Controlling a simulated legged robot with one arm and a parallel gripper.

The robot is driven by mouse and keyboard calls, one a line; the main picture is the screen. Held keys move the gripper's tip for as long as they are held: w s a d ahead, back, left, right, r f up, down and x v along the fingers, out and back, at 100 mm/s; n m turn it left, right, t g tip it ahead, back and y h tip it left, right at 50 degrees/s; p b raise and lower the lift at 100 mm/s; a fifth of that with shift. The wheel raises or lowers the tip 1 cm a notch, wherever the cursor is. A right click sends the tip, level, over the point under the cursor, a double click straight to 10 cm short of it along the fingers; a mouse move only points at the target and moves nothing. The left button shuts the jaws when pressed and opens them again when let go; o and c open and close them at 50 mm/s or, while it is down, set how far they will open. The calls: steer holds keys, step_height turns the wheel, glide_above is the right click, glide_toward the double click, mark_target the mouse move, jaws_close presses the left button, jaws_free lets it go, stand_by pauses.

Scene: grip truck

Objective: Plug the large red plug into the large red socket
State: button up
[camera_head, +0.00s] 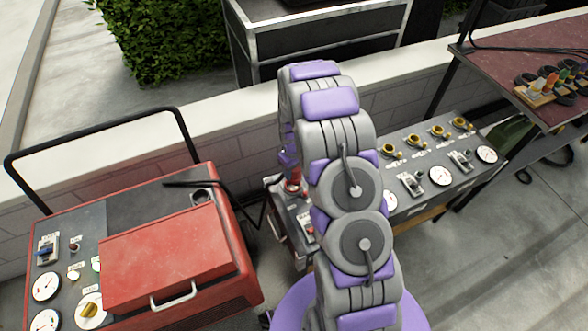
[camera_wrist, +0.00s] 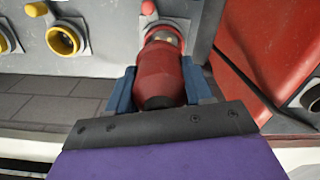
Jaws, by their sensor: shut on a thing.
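The large red plug (camera_wrist: 160,72) is between the two blue-grey fingers of my gripper (camera_wrist: 160,88), which is shut on it. In the wrist view, the plug's far end is at the large red socket (camera_wrist: 165,26) on a grey panel. A pale, gold-toned part of the socket's inside shows above the plug, and how far the plug sits in it cannot be told. In the head view, the plug (camera_head: 293,184) shows beside my arm, above a small grey-and-red box (camera_head: 290,222). The fingers are mostly hidden there.
A red machine (camera_head: 170,260) with gauges stands on the left. A grey panel (camera_head: 425,165) with yellow sockets and gauges is on the right. A yellow socket (camera_wrist: 64,39) lies left of the plug in the wrist view. A low wall (camera_head: 150,155) runs behind.

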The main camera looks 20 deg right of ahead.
mark_target(293, 178)
steer(key=shift+a, duration=0.5)
steer(key=shift+a+f, duration=0.15)
steer(key=shift+f, duration=0.05)
steer(key=shift+d+f+p, duration=0.2)
steer(key=shift+f+p, duration=0.1)
steer(key=shift+d+f, duration=0.1)
steer(key=shift+d, duration=0.15)
stand_by(0.3)
steer(key=shift+a+f, duration=0.1)
stand_by(0.4)
steer(key=shift+f+p, duration=0.3)
steer(key=shift+f, duration=1.3)
stand_by(0.8)
steer(key=o, duration=1.7)
steer(key=shift+c, duration=0.2)
